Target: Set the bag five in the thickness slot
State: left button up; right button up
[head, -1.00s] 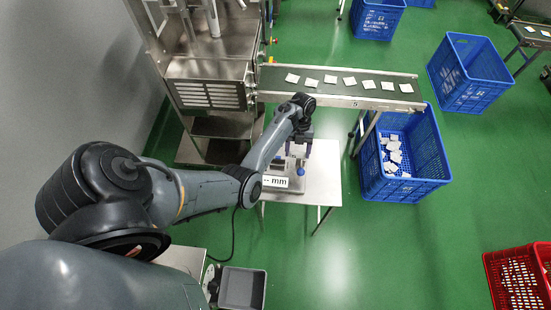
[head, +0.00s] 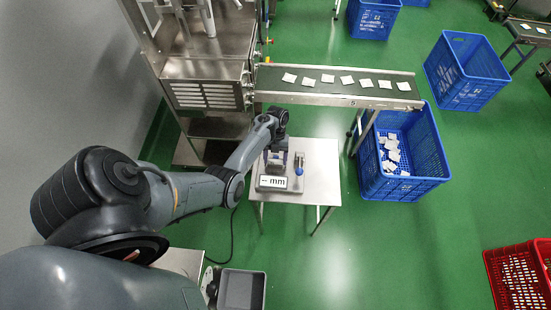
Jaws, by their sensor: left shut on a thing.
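The thickness gauge (head: 271,183) stands on the small steel table (head: 322,178), with a display reading "-- mm" on its front and a blue-tipped post (head: 299,165) at its right side. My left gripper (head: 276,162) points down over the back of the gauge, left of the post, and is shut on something. The bag between its fingers is too small and covered to make out. The slot is also hidden by the gripper, so I cannot tell whether the bag is inside it. My right gripper is not in view.
A conveyor (head: 337,90) carrying several white teabags runs behind the table from the steel machine (head: 205,85). A blue crate (head: 420,185) with several bags stands right of the table. A red crate (head: 520,275) is at lower right. Green floor lies open in front.

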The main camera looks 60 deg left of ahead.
pick_arm(q)
jog(key=shift+f, duration=0.1)
jog(key=o, duration=1.1)
jog(key=shift+c, duration=0.2)
jog(key=p+v, duration=0.1)
jog(key=v, duration=1.1)
jog(key=shift+p, duration=0.3)
jog(key=shift+a, duration=0.1)
